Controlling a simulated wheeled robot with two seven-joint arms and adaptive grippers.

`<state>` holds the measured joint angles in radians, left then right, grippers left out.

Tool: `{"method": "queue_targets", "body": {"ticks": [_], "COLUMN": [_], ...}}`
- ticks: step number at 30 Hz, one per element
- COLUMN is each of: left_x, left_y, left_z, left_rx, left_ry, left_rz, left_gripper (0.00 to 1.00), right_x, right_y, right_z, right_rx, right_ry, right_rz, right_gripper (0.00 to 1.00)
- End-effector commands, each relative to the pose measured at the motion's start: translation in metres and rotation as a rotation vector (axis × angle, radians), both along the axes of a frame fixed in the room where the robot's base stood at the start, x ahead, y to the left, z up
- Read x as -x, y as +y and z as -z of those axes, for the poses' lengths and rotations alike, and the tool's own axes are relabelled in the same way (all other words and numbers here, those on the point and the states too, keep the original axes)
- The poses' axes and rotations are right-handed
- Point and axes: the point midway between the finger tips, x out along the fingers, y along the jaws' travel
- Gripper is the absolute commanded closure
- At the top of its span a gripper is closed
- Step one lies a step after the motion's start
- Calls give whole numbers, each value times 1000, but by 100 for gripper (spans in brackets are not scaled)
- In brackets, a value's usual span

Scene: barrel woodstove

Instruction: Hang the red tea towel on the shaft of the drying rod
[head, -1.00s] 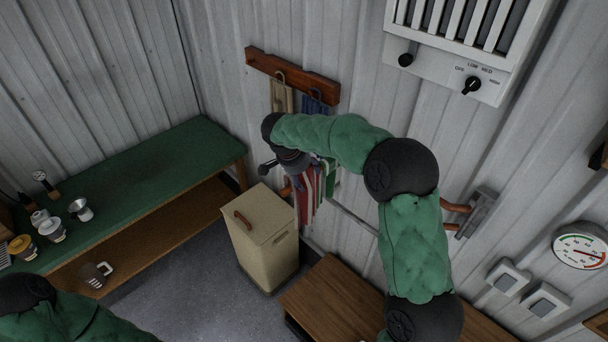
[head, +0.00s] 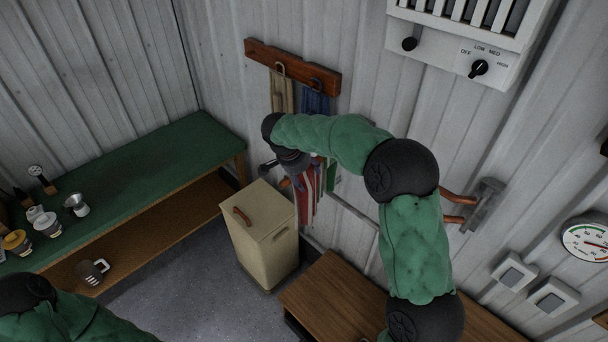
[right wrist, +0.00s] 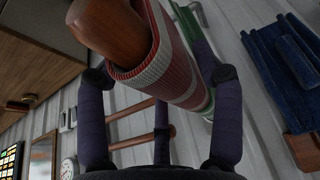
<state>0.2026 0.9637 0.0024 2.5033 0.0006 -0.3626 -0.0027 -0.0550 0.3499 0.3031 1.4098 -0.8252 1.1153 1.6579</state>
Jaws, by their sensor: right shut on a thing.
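The red tea towel (head: 309,192), with white stripes, hangs below my right gripper (head: 288,170) in the head view. In the right wrist view the towel (right wrist: 176,72) curves around a thick brown wooden shaft (right wrist: 118,32), whose rounded end sticks out of the cloth. This shaft looks like the drying rod; its wooden end (head: 284,183) also shows beside the towel in the head view. My right gripper's purple fingers (right wrist: 160,105) are around the towel. Exact finger contact is hidden. A green cloth (right wrist: 190,22) lies just beyond it. My left gripper is not in view.
A wooden peg rail (head: 262,55) on the wall holds a beige cloth (head: 282,95) and a blue cloth (head: 315,103). A cream bin (head: 262,245) stands below. Brown rods (head: 455,218) stick out of a wall bracket (head: 485,205). A green-topped bench (head: 130,180) is at left.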

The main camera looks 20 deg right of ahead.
Motion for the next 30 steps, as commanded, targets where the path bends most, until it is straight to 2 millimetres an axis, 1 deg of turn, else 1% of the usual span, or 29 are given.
{"method": "queue_targets", "body": {"ticks": [1,2,3,4,14,17,20,23,30], "left_x": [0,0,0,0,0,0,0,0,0], "left_y": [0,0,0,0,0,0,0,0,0], "left_z": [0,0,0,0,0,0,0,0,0], "left_rx": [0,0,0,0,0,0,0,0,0], "left_ry": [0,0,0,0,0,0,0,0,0], "left_rz": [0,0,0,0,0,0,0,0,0], "left_gripper": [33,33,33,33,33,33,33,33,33], "right_x": [0,0,0,0,0,0,1,3,10], "right_y": [0,0,0,0,0,1,5,11,28], "right_z": [0,0,0,0,0,-3,-13,-29,-73], "right_rx": [0,0,0,0,0,0,0,-1,0], "right_ry": [-1,-1,-1,-1,0,-1,-3,-5,-4], "right_rz": [0,0,1,1,0,0,-1,0,-2], "right_gripper": [31,22,11,6,6,6,6,6,6]}}
